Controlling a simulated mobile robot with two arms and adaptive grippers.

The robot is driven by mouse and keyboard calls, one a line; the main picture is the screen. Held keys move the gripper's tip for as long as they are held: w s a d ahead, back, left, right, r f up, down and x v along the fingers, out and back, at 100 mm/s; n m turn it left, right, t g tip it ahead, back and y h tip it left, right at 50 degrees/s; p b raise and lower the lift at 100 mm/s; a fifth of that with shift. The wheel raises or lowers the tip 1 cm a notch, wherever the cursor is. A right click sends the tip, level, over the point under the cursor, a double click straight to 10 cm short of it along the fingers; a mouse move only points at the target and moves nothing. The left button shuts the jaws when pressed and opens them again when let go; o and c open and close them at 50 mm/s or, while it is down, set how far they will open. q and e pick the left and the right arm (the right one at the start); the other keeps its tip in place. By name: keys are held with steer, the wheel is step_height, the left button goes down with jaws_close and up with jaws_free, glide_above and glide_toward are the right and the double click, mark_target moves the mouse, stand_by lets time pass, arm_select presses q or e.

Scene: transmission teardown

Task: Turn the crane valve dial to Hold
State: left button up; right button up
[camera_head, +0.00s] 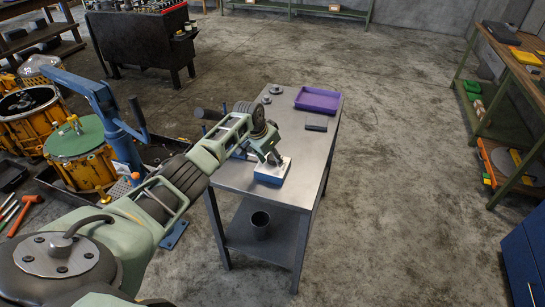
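A small blue box with a pale top (271,173) sits near the front of the metal table (240,178). My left gripper (275,159) is right over the box, with its fingertips pointing down at the pale top. The fingers cover part of that top, so I cannot make out a dial or its marks, nor whether the fingers touch it or are open or shut. The blue crane (101,98) stands at the left, beyond my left arm. My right gripper is not in view.
A purple tray (317,100), a small dark block (316,124) and round metal parts (276,90) lie on the far half of the table. A dark cup (260,225) stands on the lower shelf. Orange drum-like housings (35,118) stand at left. The floor right of the table is clear.

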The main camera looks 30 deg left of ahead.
arm_select(q)
steer(key=c, duration=1)
steer(key=shift+o, duration=0.2)
